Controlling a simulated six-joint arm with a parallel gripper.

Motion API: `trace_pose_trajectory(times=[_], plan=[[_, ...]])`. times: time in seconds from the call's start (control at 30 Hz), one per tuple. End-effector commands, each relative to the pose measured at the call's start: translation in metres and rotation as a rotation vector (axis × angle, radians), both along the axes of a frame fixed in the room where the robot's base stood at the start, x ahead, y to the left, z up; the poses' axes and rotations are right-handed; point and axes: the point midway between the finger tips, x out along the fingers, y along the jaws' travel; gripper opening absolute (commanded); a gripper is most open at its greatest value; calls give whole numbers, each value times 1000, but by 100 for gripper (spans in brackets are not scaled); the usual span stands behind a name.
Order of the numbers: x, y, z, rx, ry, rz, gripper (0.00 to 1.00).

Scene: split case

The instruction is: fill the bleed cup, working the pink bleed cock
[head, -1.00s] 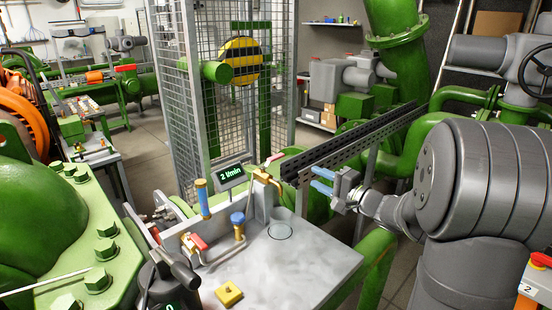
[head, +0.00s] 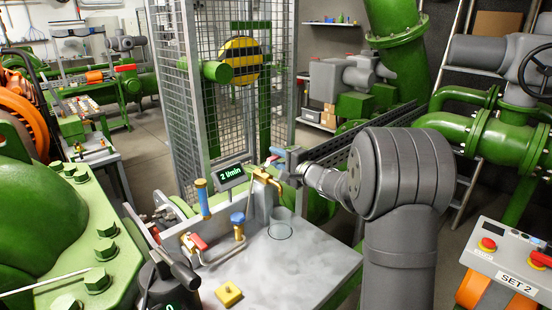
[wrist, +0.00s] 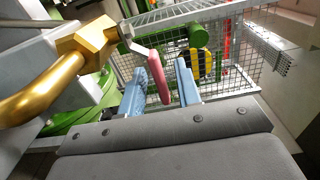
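The pink bleed cock is the pink lever (wrist: 157,78) on a brass tap (wrist: 88,45); the brass tap (head: 266,181) also shows in the head view. In the wrist view my gripper (wrist: 160,88) is open, with its two blue fingers on either side of the pink lever and a gap visible on the right. Whether the left finger touches it, I cannot tell. The bleed cup (head: 281,226) looks like a clear glass on the grey bench top, below and right of the spout. I see no liquid in it and no stream from the spout.
A display (head: 231,174) reading "2 l/min" stands left of the tap. A blue-knobbed valve (head: 238,219), a red-handled valve (head: 195,242) and a yellow block (head: 229,293) are on the bench (head: 300,270). A mesh cage (head: 230,130) stands behind. The bench's right side is clear.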

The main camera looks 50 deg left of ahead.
Motion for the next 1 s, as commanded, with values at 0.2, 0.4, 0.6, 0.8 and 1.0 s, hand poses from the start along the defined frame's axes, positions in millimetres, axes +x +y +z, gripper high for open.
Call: trace_pose_trajectory(times=[0.2, 0.4, 0.6, 0.8, 1.0], plan=[[0, 6, 0, 0, 0, 0, 31], [0, 6, 0, 0, 0, 0, 23], [0, 6, 0, 0, 0, 0, 0], [-1, 5, 0, 1, 1, -11, 0], [-1, 2, 1, 4, 1, -91, 0]])
